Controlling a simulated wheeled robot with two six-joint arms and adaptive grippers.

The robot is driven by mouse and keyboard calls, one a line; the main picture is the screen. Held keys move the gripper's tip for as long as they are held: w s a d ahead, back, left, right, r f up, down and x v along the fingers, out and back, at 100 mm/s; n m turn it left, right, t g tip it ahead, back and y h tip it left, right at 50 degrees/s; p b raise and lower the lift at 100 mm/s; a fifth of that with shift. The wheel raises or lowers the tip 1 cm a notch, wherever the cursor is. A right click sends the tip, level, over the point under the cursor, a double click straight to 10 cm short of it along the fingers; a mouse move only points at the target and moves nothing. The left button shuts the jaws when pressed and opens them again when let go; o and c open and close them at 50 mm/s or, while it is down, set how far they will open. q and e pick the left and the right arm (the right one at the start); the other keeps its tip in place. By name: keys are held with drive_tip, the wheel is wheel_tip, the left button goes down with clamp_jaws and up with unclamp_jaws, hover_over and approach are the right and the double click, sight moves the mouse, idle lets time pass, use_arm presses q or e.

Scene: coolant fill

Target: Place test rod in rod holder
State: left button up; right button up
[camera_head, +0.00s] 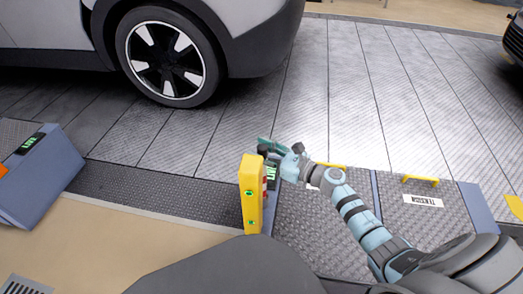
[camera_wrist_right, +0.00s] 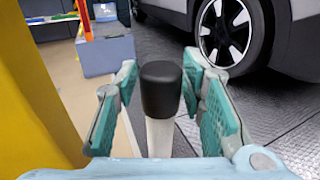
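The test rod, with a black rounded cap (camera_wrist_right: 160,88) and a white shaft (camera_wrist_right: 160,137), stands upright between the fingers of my right gripper (camera_wrist_right: 160,72) in the right wrist view. Gaps show on both sides of the cap, so the gripper is open around it. In the head view my right gripper (camera_head: 270,147) is at the top of a yellow post (camera_head: 251,196), and a dark piece there may be the rod's cap. The rod's lower end is hidden. I cannot make out the rod holder for certain. My left gripper is not in view.
A blue-grey box with a green display (camera_head: 45,175) stands at the left. Metal plates with yellow handles (camera_head: 421,180) lie under my right arm. A parked car (camera_head: 230,35) stands behind, with clear floor before it. The yellow post (camera_wrist_right: 35,90) is close beside my right gripper.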

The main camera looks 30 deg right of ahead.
idle(0.3)
drive_tip(key=shift+r, duration=0.2)
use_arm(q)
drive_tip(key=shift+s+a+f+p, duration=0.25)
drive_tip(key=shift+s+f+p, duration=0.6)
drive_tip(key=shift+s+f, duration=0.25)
use_arm(e)
drive_tip(key=v, duration=1.2)
